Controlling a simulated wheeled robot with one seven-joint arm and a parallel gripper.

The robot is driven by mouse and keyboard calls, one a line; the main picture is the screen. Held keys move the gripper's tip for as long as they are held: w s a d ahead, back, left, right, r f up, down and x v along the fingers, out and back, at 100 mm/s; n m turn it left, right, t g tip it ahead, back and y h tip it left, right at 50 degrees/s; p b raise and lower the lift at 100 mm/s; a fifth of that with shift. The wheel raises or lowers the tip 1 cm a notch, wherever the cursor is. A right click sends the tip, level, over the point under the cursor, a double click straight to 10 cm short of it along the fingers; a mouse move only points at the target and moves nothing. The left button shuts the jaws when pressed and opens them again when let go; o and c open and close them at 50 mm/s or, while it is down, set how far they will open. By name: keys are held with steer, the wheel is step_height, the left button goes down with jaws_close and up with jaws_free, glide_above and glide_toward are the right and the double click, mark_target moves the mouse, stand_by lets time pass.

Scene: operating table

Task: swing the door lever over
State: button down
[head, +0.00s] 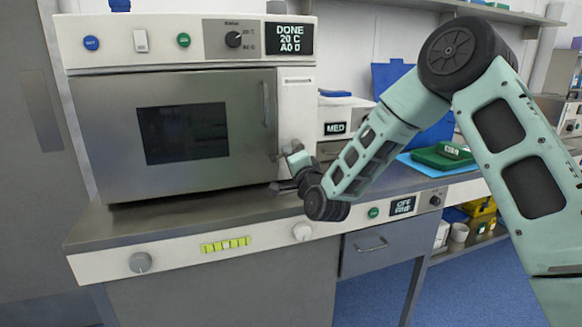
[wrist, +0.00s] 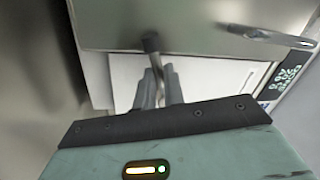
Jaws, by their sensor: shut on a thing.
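The door lever (wrist: 150,43) is a slim metal bar with a dark rounded end, beside the lower right edge of the steel oven door (head: 115,170). My gripper (wrist: 160,78) is shut on the lever, whose bar runs down between the two grey fingers. In the head view my gripper (head: 286,151) is at the door's lower right corner, and my wrist partly hides the lever there. The door appears closed, with a dark window (head: 183,133) and a bar handle (head: 265,103) above the lever.
A display (head: 289,39) reads DONE, 20 C. The steel worktop (head: 180,210) lies below the oven. A box marked MED (head: 335,128) and a green case (head: 440,158) stand to the right, behind my arm. Blue floor is clear at lower right.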

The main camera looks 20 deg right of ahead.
steer(key=shift+r+m+h+b, duration=0.3)
steer(key=shift+m+b, duration=0.2)
steer(key=shift+m, duration=0.7)
steer(key=c, duration=1.5)
jaws_free()
steer(key=shift+s+a, duration=0.1)
steer(key=s+f+p, duration=0.3)
steer(key=s, duration=1.3)
steer(key=shift+s+d+p, duration=0.3)
steer(key=shift+s, duration=0.1)
